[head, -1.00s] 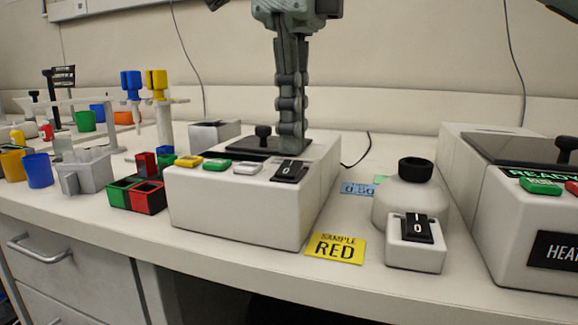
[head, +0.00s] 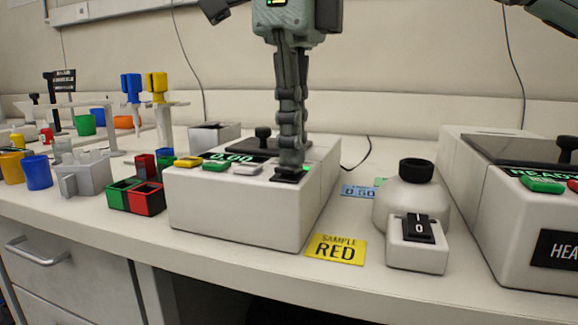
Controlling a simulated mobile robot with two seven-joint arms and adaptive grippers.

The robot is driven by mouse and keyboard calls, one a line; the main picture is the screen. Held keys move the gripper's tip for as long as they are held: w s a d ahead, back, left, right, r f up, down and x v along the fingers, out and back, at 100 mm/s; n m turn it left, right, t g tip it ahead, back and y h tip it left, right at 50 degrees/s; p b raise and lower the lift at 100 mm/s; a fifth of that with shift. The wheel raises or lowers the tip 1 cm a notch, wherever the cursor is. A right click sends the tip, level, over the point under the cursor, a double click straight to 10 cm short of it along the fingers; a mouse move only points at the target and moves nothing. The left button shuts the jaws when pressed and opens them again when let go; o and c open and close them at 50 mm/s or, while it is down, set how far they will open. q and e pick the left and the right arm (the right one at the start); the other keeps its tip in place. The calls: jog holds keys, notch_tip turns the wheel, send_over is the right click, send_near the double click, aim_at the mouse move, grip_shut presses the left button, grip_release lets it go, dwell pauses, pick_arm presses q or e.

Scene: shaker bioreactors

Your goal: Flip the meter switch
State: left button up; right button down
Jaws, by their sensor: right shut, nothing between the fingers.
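The meter (head: 245,208) is a white box with yellow, green and white buttons on its sloped top edge. Its display (head: 232,157) is lit green and reads 0.00. The black meter switch (head: 288,176) sits at the right end of the button row and is partly hidden by my gripper. My right gripper (head: 290,168) points down with its fingers shut and empty, the tips at the switch and seemingly touching it. My left gripper is not in view.
A round white device (head: 412,195) with a black top and its own 0 switch (head: 419,228) stands to the right. A heater box (head: 520,210) stands at far right. A yellow SAMPLE RED card (head: 336,249) lies in front. Coloured bins (head: 135,197) stand left.

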jog(key=shift+r, duration=0.1)
notch_tip(320, 180, up, 7)
jog(key=p, duration=0.7)
